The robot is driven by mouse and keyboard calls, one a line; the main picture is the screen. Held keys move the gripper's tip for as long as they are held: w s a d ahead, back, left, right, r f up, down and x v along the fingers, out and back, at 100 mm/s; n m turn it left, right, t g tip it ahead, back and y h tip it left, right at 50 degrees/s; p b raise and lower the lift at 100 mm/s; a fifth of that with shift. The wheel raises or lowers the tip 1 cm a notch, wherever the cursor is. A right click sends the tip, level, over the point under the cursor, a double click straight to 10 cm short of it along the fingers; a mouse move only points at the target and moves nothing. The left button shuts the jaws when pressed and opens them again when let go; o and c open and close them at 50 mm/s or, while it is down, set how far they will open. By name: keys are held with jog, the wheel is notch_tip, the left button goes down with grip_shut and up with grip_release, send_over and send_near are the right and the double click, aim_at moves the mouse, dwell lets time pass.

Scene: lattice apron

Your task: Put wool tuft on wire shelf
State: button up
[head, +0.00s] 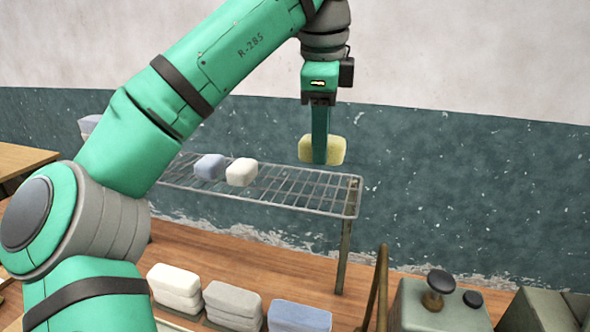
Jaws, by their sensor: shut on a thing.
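My gripper (320,157) points down and is shut on a pale yellow wool tuft (339,150), a soft rounded block. The near finger covers the tuft's middle, and the far finger is hidden. The wire shelf (310,193) is a metal grid on legs by the wall. In the picture the held tuft appears just above the shelf's back edge, right of its middle. A visible gap to the wires is hard to judge. A blue tuft (209,167) and a white tuft (241,172) sit on the shelf, left of the gripper.
White blocks (174,287), grey blocks (233,304) and a blue block (299,317) are in front of the shelf. A green box with a dark knob (437,303) stands at lower right. A wooden table (24,158) is at left. The shelf's right part is bare.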

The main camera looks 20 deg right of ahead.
jog(key=w+f, duration=0.3)
jog(key=w, duration=0.1)
jog(key=w+a+f, duration=0.1)
jog(key=w+f, duration=0.1)
jog(key=shift+w+f, duration=0.15)
jog(key=shift+f, duration=0.15)
jog(key=shift+w+f, duration=0.5)
jog(key=shift+f, duration=0.1)
jog(key=shift+a+x, duration=0.2)
jog(key=shift+x, duration=1.6)
jog(key=shift+s+f, duration=0.2)
jog(key=o, duration=1.1)
jog(key=shift+r, duration=0.1)
jog(key=v, duration=1.2)
